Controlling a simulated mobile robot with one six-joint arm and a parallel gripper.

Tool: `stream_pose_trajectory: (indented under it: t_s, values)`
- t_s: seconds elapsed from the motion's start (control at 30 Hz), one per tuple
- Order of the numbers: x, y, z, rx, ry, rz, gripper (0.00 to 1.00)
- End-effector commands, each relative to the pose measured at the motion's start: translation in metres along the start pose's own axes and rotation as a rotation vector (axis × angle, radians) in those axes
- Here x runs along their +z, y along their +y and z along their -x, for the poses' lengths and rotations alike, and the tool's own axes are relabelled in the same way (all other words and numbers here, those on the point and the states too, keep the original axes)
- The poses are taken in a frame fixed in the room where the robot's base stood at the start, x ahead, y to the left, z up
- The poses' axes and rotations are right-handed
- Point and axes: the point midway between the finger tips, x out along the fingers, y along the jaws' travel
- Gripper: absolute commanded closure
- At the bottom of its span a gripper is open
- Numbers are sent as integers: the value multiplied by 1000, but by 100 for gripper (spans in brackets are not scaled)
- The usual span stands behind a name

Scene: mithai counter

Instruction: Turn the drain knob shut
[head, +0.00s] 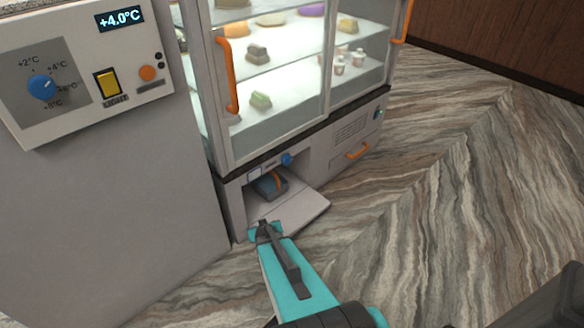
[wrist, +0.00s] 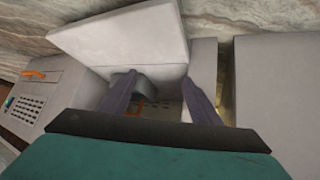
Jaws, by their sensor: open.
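A small blue knob (head: 287,159) is on the base of the display case, at the top of an open compartment; I take it for the drain knob. Its exact setting is too small to read. It does not show in the wrist view. A hinged flap (head: 304,207) hangs open in front of the compartment, and it also shows in the wrist view (wrist: 125,38). Inside is a dark grey tray (head: 266,188) with an orange handle (head: 277,180). My gripper (head: 264,228) is open and empty, in front of and below the opening, near the flap's left edge.
A grey cabinet (head: 110,210) with a control panel, including a blue dial (head: 42,87), stands close on the left. The glass case (head: 275,85) with sweets rises above the compartment. A vent grille (head: 350,130) is to the right. The floor (head: 440,190) at right is clear.

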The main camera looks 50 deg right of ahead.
Motion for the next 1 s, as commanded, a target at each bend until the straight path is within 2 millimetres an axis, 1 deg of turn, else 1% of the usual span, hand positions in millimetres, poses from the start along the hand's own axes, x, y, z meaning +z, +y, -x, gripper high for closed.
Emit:
stream_pose_trajectory:
  t_s: [0.03,0.2,0.3,0.5,0.63,0.73,0.87,1.0]
  values:
    - [-16,15,-9,0,57,-22,42]
    - [-65,56,-19,-31,239,-69,42]
    - [-91,80,-20,-59,339,-90,42]
    - [-130,126,-12,-136,513,-111,42]
    - [-146,154,-3,-202,606,-111,42]
    - [-154,174,7,-261,664,-108,42]
    - [-157,199,22,-346,723,-99,42]
    - [-151,223,40,-444,761,-86,42]
